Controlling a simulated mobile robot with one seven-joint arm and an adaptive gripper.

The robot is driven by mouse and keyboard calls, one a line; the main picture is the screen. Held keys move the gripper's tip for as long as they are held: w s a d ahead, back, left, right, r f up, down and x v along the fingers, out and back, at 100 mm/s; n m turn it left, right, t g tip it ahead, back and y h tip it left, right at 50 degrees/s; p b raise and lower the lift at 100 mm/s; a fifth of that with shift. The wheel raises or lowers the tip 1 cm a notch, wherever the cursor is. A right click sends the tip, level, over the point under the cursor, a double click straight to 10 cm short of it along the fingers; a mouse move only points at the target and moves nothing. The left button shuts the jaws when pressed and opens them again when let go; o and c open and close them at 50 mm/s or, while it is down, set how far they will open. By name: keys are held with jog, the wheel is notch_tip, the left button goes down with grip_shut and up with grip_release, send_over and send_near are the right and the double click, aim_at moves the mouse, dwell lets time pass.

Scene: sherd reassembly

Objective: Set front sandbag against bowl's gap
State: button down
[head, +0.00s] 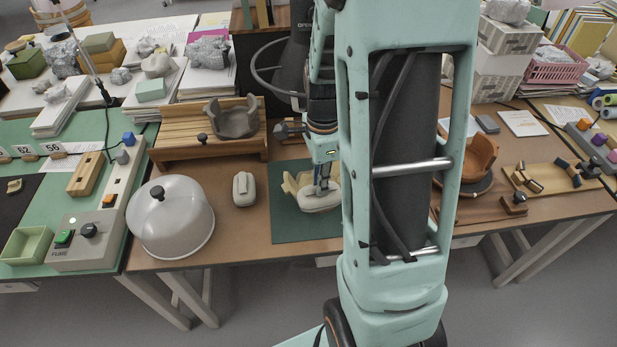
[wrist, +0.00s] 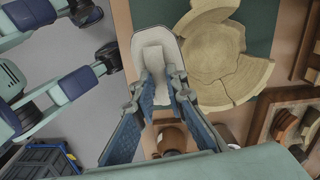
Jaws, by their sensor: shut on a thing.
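The pale tan bowl (head: 290,184) sits on the dark green mat (head: 290,228), partly hidden by my arm in the head view. In the wrist view the bowl (wrist: 215,50) shows from above, with uneven pieces spreading from its middle. My gripper (head: 322,188) is shut on a whitish sandbag (head: 318,203) at the bowl's front side. In the wrist view the sandbag (wrist: 155,50) lies between the fingers of my gripper (wrist: 160,82), right beside the bowl's edge; I cannot tell whether they touch. A second whitish sandbag (head: 243,188) lies on the table left of the mat.
A clear dome cover (head: 170,222) stands left of the loose sandbag. A grey broken vessel (head: 235,119) rests on a wooden rack (head: 180,142) behind. An orange-brown broken bowl (head: 480,157) stands to the right.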

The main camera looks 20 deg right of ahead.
jog(key=shift+s+d+f+m, duration=0.15)
jog(key=shift+s+d+m, duration=0.3)
jog(key=shift+m, duration=0.25)
jog(key=shift+s+f, duration=0.15)
jog(key=shift+f, duration=0.05)
jog(key=shift+f+b, duration=3.45)
jog(key=shift+f, duration=0.75)
jog(key=shift+f, duration=0.2)
jog(key=c, duration=1.9)
grip_release()
